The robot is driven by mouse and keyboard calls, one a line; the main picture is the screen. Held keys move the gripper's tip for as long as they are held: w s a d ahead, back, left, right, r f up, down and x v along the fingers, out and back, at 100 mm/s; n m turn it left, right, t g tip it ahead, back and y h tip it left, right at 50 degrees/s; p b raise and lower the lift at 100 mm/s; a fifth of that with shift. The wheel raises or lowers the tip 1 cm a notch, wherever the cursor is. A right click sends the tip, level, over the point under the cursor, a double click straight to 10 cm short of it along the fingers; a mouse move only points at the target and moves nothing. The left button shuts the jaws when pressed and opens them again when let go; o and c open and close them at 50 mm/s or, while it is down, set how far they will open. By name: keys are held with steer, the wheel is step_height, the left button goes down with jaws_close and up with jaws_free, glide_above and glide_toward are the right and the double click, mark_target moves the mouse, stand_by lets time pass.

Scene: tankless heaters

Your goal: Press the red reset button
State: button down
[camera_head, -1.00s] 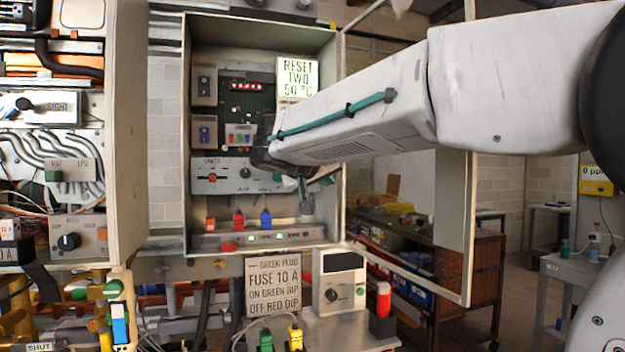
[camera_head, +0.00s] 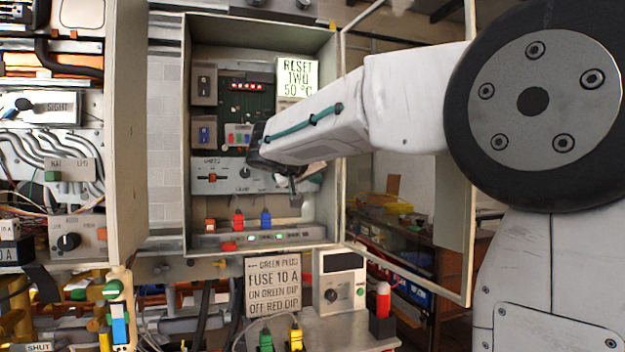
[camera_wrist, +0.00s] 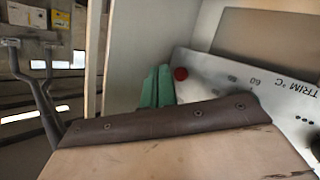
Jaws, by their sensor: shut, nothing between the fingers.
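A round red button (camera_wrist: 180,73) shows in the wrist view on a grey control panel (camera_wrist: 235,78) marked "TRIM °C". In the head view the same panel (camera_head: 210,187) is inside the open grey cabinet, and my arm hides its right part and the button. My gripper (camera_head: 293,186) is in front of that part. Its green fingers (camera_wrist: 157,87) are together and empty in the wrist view, beside the button in the picture. I cannot tell whether they touch the panel.
A sign (camera_head: 297,78) in the cabinet reads "RESET TWO 50 °C". Red, orange and blue plugs (camera_head: 238,219) stand on a ledge below. The open cabinet door (camera_head: 455,230) is at right, behind my arm. A "FUSE 10 A" sign (camera_head: 272,285) hangs below.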

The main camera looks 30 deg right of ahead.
steer(key=shift+w+d, duration=0.2)
steer(key=shift+w, duration=0.6)
steer(key=shift+w, duration=0.1)
stand_by(1.4)
steer(key=shift+w+d, duration=0.1)
steer(key=shift+w, duration=0.2)
steer(key=shift+w+d, duration=0.1)
steer(key=shift+w, duration=0.25)
stand_by(0.6)
stand_by(0.4)
steer(key=shift+s+a, duration=0.2)
steer(key=shift+s, duration=0.55)
steer(key=shift+s+a, duration=0.25)
steer(key=shift+s, duration=0.55)
steer(key=shift+s+a, duration=0.2)
steer(key=shift+s, duration=0.6)
steer(key=shift+s+a, duration=0.25)
steer(key=shift+s, duration=0.55)
